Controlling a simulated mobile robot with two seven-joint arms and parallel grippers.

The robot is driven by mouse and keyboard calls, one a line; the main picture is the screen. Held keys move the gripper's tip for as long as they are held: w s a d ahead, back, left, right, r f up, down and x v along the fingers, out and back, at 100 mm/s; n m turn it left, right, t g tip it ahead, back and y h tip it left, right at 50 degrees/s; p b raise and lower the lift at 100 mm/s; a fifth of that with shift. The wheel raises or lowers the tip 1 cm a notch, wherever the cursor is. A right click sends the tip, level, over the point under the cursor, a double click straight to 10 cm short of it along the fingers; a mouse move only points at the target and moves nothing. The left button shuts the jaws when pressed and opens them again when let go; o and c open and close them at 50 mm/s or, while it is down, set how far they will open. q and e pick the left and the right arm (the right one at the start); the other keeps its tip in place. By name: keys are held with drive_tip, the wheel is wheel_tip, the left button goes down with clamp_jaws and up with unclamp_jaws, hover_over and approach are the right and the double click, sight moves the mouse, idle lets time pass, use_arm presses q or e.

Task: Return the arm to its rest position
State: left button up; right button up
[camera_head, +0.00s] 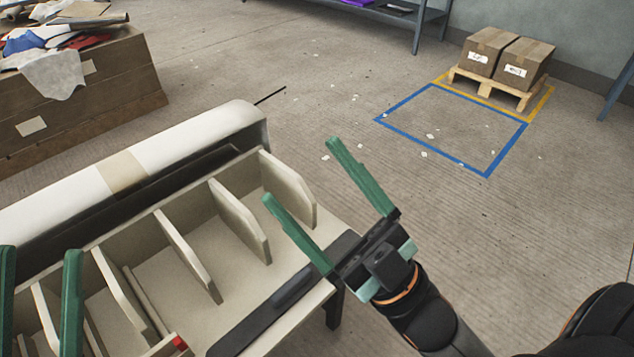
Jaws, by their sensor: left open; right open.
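My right gripper (300,169) is open, with two green fingers spread apart and nothing between them. It is at the right end of a cream divided rack (292,188), one finger over the rack's end and the other over the floor. Its dark arm comes in from the lower right. My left gripper (40,251) shows only as two upright green fingers at the lower left, spread apart over the rack's left part. Its palm and arm are out of the frame. I see nothing held between those fingers.
A white roll (200,137) with a tan band lies behind the rack. A large cardboard box (110,80) with cloths on top stands upper left. Two cartons (487,48) sit on a pallet (495,90) beside a blue floor square (405,101). The middle floor holds only small scraps.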

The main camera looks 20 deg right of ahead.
idle(0.4)
use_arm(q)
drive_tip(key=w+a+f+n+g+y+p, duration=0.35)
drive_tip(key=w+f+n+y+p, duration=0.55)
drive_tip(key=p, duration=0.6)
use_arm(e)
drive_tip(key=w+d+f+m+g+h, duration=0.3)
drive_tip(key=w+f+m+g+h, duration=0.1)
drive_tip(key=w+f+m+h, duration=0.5)
use_arm(q)
drive_tip(key=s+f+n+g+y+p, duration=0.2)
drive_tip(key=s+f+g+y+p, duration=0.2)
drive_tip(key=s+f+g+p, duration=0.5)
drive_tip(key=s+f+p, duration=0.1)
drive_tip(key=p, duration=0.1)
drive_tip(key=shift+s+a+f+p, duration=0.2)
drive_tip(key=shift+a+f+p, duration=0.15)
drive_tip(key=shift+p, duration=0.05)
use_arm(e)
drive_tip(key=s+d+f+m+g+h, duration=0.1)
drive_tip(key=s+f+g+h, duration=0.3)
drive_tip(key=s+f+g, duration=0.4)
wheel_tip(320, 180, down, 3)
drive_tip(key=shift+s+r+m+g, duration=0.2)
drive_tip(key=shift+s+m+g, duration=0.15)
drive_tip(key=shift+s, duration=0.8)
drive_tip(key=shift+d, duration=0.1)
